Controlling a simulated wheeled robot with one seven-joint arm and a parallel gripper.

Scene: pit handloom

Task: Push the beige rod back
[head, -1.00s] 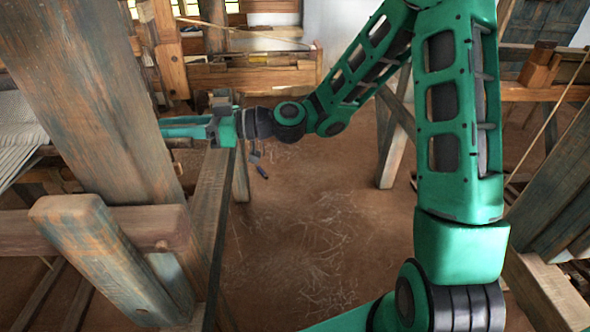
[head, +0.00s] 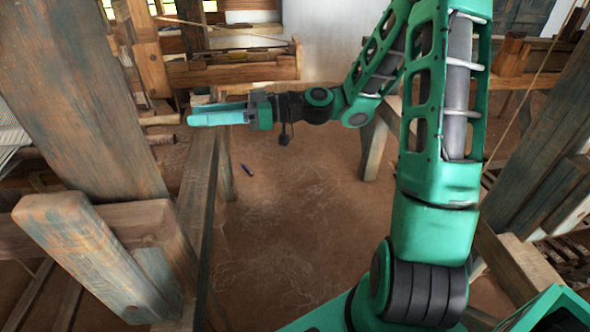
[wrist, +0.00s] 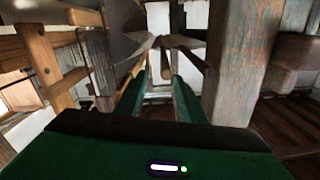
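Two short beige rod ends (head: 161,120) stick out to the right from behind the big left post in the head view, one above the other. I cannot tell which is the task's rod; the rest of both is hidden by the post. My gripper (head: 192,114) points left, its fingertips a little to the right of the rod ends and apart from them in the picture. In the wrist view my gripper (wrist: 157,84) shows two green fingers spread with an empty gap. A brownish rod-like piece (wrist: 165,64) shows beyond the fingertips.
The thick weathered post (head: 85,90) stands left of my gripper, with a slanted timber (head: 90,255) in front. A long beam (head: 197,190) runs below the gripper. The middle floor (head: 290,230) is clear.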

